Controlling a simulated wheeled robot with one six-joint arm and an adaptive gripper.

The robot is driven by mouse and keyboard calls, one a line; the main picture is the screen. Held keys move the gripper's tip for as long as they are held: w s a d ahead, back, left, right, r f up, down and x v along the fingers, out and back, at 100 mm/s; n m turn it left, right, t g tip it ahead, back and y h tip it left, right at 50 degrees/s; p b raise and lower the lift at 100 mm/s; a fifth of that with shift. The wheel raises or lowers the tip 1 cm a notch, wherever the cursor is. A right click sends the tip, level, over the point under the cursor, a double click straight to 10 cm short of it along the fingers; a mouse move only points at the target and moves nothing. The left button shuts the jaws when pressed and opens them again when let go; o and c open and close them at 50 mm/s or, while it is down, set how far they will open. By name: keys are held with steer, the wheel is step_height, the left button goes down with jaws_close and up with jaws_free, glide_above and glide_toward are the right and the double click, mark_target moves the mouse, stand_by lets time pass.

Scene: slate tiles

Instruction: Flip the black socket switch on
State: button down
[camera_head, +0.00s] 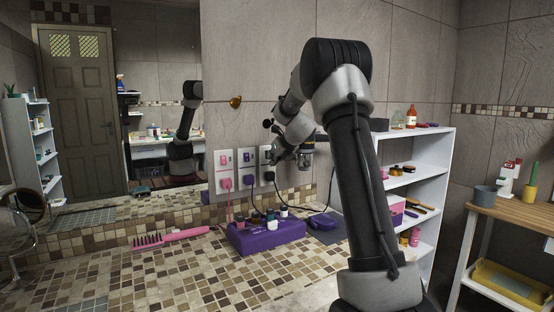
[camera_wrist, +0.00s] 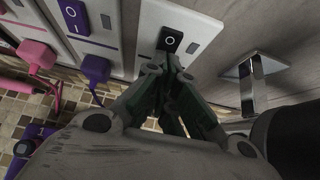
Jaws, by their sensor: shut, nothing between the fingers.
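The black socket switch (camera_wrist: 171,39) is in a white wall plate (camera_wrist: 203,31), the right one of three; a round mark shows on it. In the head view this plate (camera_head: 265,153) is partly behind my arm. My gripper (camera_wrist: 171,62) is shut and empty, its fingertips just below the black switch in the wrist view. I cannot tell whether they touch it. In the head view my gripper (camera_head: 274,156) is at the wall in front of the plate. A black plug (camera_head: 269,176) sits in the socket below the switch; my gripper hides it in the wrist view.
The purple switch (camera_wrist: 73,15), purple plug (camera_wrist: 97,68) and pink plug (camera_wrist: 39,55) are close on the left. A metal bracket (camera_wrist: 258,75) sticks out on the right.

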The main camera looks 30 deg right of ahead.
steer(key=shift+w, duration=0.1)
steer(key=shift+w, duration=0.2)
stand_by(0.4)
steer(key=shift+w+r, duration=0.1)
steer(key=shift+r, duration=0.7)
